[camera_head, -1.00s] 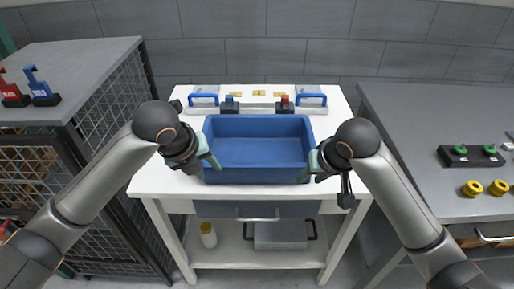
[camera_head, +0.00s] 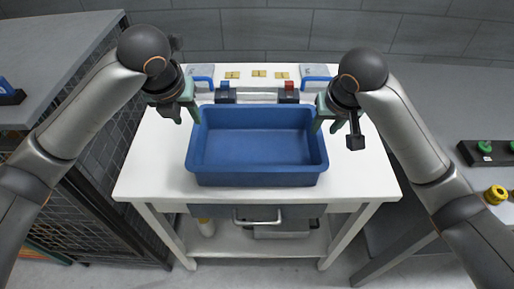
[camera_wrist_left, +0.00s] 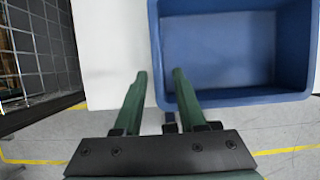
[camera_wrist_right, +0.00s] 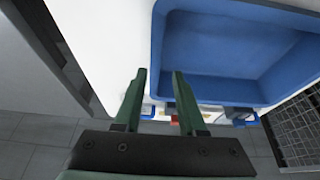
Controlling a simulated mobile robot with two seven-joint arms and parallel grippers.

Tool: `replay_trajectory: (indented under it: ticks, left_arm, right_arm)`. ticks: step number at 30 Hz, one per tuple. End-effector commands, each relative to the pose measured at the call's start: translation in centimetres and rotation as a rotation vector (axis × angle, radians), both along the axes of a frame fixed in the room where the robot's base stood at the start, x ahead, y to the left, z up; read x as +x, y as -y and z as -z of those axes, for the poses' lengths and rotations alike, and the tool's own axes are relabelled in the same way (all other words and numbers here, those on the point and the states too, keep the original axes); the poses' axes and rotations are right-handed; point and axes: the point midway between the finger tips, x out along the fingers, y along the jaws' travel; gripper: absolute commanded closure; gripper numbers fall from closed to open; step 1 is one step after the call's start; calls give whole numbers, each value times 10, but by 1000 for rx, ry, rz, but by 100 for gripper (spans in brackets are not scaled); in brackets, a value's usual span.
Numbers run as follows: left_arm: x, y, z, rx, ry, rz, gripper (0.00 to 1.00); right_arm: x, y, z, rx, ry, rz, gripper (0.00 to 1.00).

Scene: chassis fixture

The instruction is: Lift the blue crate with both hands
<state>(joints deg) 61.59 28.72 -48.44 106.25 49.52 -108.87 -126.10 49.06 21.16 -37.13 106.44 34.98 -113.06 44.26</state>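The blue crate (camera_head: 256,180) sits upright and empty on the white table. My left gripper (camera_head: 183,118) is open at the crate's far left side. In the left wrist view its two fingers (camera_wrist_left: 158,72) point at the crate's side wall (camera_wrist_left: 157,45), one finger on each side of the rim in the picture. My right gripper (camera_head: 326,124) is open at the crate's far right side. In the right wrist view its fingers (camera_wrist_right: 159,72) likewise appear to either side of the crate's rim (camera_wrist_right: 156,45). I cannot tell whether either gripper touches the crate.
The white table (camera_head: 150,180) has free room in front of and beside the crate. Behind it stand blue-handled fixtures (camera_head: 203,78), a red block (camera_head: 290,88) and small yellow plates (camera_head: 258,73). A grey bench (camera_head: 455,110) is at right, a wire-mesh cabinet (camera_head: 105,150) at left.

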Motion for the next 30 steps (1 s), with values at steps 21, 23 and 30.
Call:
replay_trajectory:
  ticks: [21,23,30]
  left_arm:
    - [42,0,103,1,-2,0,60]
    - [43,0,106,1,-1,0,60]
    - [44,0,107,1,0,0,60]
  right_arm:
    - [42,0,103,0,0,-1,60]
    - [43,0,105,-1,0,-1,60]
    - [44,0,107,0,0,-1,60]
